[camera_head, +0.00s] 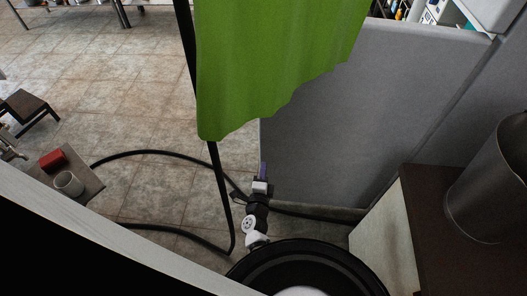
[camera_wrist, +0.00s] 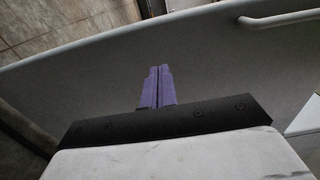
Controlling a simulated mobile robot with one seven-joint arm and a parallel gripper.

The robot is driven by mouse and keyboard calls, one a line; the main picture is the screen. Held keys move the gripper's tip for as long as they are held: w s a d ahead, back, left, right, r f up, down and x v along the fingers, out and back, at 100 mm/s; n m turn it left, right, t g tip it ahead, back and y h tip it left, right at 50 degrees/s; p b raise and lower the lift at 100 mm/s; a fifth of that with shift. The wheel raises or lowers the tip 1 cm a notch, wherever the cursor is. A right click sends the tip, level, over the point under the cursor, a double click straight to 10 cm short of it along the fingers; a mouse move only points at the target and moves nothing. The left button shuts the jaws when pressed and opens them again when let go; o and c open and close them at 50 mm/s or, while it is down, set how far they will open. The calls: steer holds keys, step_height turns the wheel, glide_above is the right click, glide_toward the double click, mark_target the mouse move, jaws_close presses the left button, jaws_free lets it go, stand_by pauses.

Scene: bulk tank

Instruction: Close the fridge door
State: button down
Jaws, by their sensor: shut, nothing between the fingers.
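My gripper (camera_head: 262,170) is low in the middle of the head view, its purple fingers together and empty. In the wrist view the same fingers (camera_wrist: 160,72) are shut and point at a broad grey panel (camera_wrist: 90,85) with a pale edge and a pale bar handle (camera_wrist: 280,18) at the upper right. This panel looks like the fridge door, but I cannot be sure. In the head view a large upright grey panel (camera_head: 340,130) stands just right of my gripper. I cannot tell whether the fingers touch it.
A green cloth (camera_head: 270,60) hangs at the top centre and hides part of the panel. A dark-topped cabinet (camera_head: 420,235) with a grey cylindrical container (camera_head: 490,190) stands at right. A stool (camera_head: 28,108), red block (camera_head: 53,160) and white cup (camera_head: 69,183) are left. Tiled floor (camera_head: 130,105) is mostly open.

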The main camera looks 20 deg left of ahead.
steer(key=b+x, duration=0.3)
steer(key=x, duration=1)
steer(key=shift+b, duration=0.35)
steer(key=shift+w+a+r, duration=0.1)
steer(key=shift+a, duration=0.05)
